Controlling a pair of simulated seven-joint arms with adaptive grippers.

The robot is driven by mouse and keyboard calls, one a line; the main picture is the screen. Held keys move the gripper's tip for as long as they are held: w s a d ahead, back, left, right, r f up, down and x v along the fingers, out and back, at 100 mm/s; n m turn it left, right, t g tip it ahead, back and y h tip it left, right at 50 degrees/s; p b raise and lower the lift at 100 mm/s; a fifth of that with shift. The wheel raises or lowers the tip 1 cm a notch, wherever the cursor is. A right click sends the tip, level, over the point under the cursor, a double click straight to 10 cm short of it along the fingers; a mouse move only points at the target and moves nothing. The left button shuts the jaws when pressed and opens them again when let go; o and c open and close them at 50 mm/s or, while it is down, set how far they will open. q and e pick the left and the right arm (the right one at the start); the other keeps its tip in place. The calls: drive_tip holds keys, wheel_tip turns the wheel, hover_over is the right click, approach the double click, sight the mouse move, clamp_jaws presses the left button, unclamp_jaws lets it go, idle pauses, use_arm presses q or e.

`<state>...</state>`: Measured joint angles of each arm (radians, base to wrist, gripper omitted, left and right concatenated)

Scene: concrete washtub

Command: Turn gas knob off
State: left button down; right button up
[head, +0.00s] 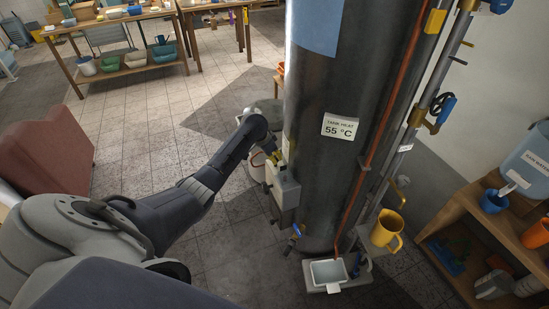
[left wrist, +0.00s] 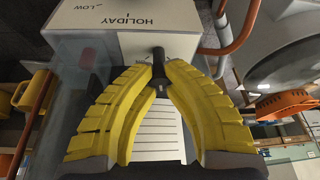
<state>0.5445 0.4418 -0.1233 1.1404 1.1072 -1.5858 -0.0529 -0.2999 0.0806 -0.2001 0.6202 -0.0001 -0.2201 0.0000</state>
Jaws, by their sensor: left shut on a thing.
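The grey gas control box (head: 284,190) is fixed low on the left side of a tall dark water tank (head: 340,90). In the left wrist view the box's pale face (left wrist: 130,18) carries the words HOLIDAY and LOW with a tick mark. A small dark knob (left wrist: 159,56) sticks out at the edge of this face. My left gripper (left wrist: 160,76) has its yellow fingertips closed around the knob. In the head view my left gripper (head: 274,158) reaches the box from the left, and the knob cannot be made out there. My right gripper does not show.
A copper pipe (head: 383,120) runs down the tank. A yellow jug (head: 386,229) and a white tray (head: 329,273) are at the tank's lower right. A wooden shelf (head: 480,219) stands at right. The tiled floor (head: 140,150) behind my left arm is mostly clear.

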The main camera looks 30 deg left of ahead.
use_arm(q)
drive_tip(key=shift+s+f+n+y, duration=0.1)
drive_tip(key=shift+n+y, duration=0.15)
drive_tip(key=shift+n, duration=0.35)
drive_tip(key=shift+s+f+n+y, duration=0.1)
drive_tip(key=shift+n+y, duration=0.15)
drive_tip(key=shift+n, duration=0.35)
drive_tip(key=c, duration=1.1)
unclamp_jaws()
drive_tip(key=shift+w+r, duration=0.1)
drive_tip(key=shift+c, duration=0.2)
drive_tip(key=shift+r, duration=0.15)
drive_tip(key=shift+r, duration=0.6)
drive_tip(key=v, duration=0.6)
drive_tip(key=shift+s+r, duration=0.15)
drive_tip(key=shift+s, duration=0.3)
drive_tip(key=shift+a, duration=0.15)
